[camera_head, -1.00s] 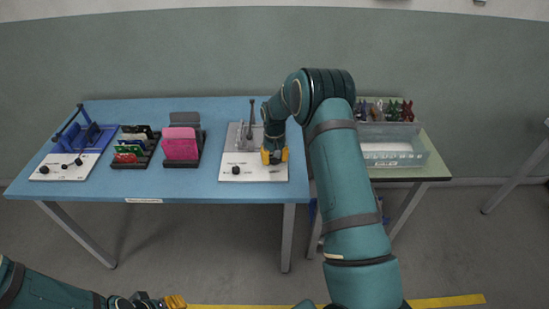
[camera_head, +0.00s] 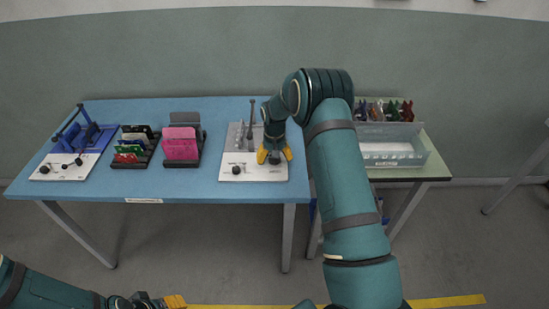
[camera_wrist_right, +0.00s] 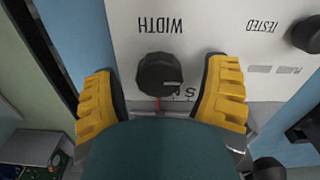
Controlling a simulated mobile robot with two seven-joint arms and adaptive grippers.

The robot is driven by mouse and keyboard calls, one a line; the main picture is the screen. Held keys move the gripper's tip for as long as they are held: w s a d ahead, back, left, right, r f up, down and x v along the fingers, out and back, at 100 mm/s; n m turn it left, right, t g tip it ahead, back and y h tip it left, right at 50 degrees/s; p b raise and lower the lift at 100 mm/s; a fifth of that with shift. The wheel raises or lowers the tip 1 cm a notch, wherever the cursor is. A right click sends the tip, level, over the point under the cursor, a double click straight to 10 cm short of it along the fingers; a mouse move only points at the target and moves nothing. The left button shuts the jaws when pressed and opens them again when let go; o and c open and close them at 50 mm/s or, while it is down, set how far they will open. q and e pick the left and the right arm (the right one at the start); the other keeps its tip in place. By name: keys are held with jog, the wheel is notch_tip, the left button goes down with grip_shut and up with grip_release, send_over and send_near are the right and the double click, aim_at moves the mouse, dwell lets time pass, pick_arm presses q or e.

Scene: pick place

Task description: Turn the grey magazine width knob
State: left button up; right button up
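The dark grey width knob (camera_wrist_right: 160,74) sits on the white panel (camera_wrist_right: 220,30), below the upside-down label "WIDTH" in the right wrist view. A red mark shows at its lower edge, by a small printed scale. My right gripper (camera_head: 274,156) is open over the panel's right part. Its yellow fingers stand either side of the knob, with a visible gap on each side.
Another black knob (camera_head: 236,170) and an upright lever (camera_head: 251,112) are on the same fixture. Racks with pink (camera_head: 180,146) and coloured plates and a blue fixture (camera_head: 84,137) stand to the left. A clear bin (camera_head: 400,155) is on the right-hand table.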

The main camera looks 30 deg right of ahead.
notch_tip(320, 180, up, 12)
dwell(0.6)
dwell(0.5)
